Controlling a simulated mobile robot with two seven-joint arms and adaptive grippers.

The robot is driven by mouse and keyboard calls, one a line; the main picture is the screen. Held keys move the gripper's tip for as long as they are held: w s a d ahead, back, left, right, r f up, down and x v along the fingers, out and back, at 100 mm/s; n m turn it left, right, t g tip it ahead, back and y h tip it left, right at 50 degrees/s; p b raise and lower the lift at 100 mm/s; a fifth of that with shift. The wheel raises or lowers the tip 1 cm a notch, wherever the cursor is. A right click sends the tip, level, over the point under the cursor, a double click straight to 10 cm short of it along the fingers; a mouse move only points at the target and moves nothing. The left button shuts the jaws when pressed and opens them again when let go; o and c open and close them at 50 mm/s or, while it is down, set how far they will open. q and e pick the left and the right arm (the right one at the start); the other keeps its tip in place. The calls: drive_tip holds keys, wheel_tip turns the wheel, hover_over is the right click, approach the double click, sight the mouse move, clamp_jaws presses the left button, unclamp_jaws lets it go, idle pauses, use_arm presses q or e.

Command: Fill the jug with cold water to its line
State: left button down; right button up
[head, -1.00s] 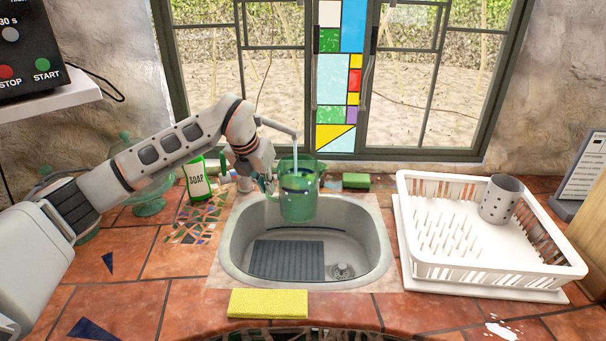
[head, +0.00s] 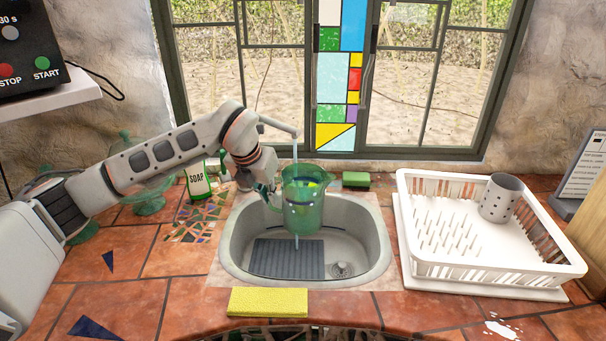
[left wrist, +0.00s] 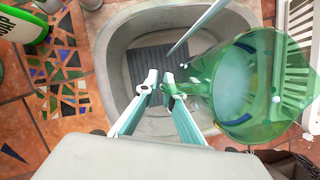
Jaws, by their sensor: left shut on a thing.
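The green see-through jug (head: 303,205) hangs over the sink in the head view, roughly upright. My left gripper (head: 268,190) is at its left side, shut on its handle. In the left wrist view the gripper's fingertips (left wrist: 161,88) are close together beside the jug (left wrist: 255,90), which has pale, bluish contents. A thin water stream (head: 295,150) falls from the spout (head: 280,125). It shows again below the jug; in the wrist view it passes left of the jug's mouth. I cannot make out the fill line or level. My right gripper is not in view.
The sink (head: 350,225) holds a dark ridged mat (head: 288,260). A yellow sponge (head: 267,302) lies at its front edge. A soap bottle (head: 198,182) stands left, a green sponge (head: 356,179) behind, and a white dish rack (head: 440,272) right.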

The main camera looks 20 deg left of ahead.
use_arm(q)
drive_tip(key=shift+w+r, duration=0.1)
drive_tip(key=shift+r, duration=0.05)
drive_tip(key=w+a, duration=0.3)
drive_tip(key=w, duration=0.1)
drive_tip(key=shift+s+d, duration=0.8)
drive_tip(key=shift+s, duration=0.2)
drive_tip(key=shift+s+d, duration=0.75)
drive_tip(key=shift+s, duration=0.25)
drive_tip(key=w+a, duration=0.3)
drive_tip(key=w, duration=0.1)
drive_tip(key=shift+s+d, duration=0.75)
drive_tip(key=shift+s, duration=0.25)
drive_tip(key=shift+s+d, duration=0.75)
drive_tip(key=shift+s, duration=0.25)
drive_tip(key=shift+s+d+r+p, duration=0.15)
drive_tip(key=shift+s+d+r, duration=0.25)
drive_tip(key=shift+s, duration=0.3)
drive_tip(key=shift+s+d+r+p, duration=0.1)
drive_tip(key=shift+s+d+r, duration=0.15)
drive_tip(key=shift+s+d, duration=0.35)
drive_tip(key=shift+s+d+r+p, duration=0.15)
drive_tip(key=shift+s+d+r, duration=0.15)
drive_tip(key=shift+s, duration=0.55)
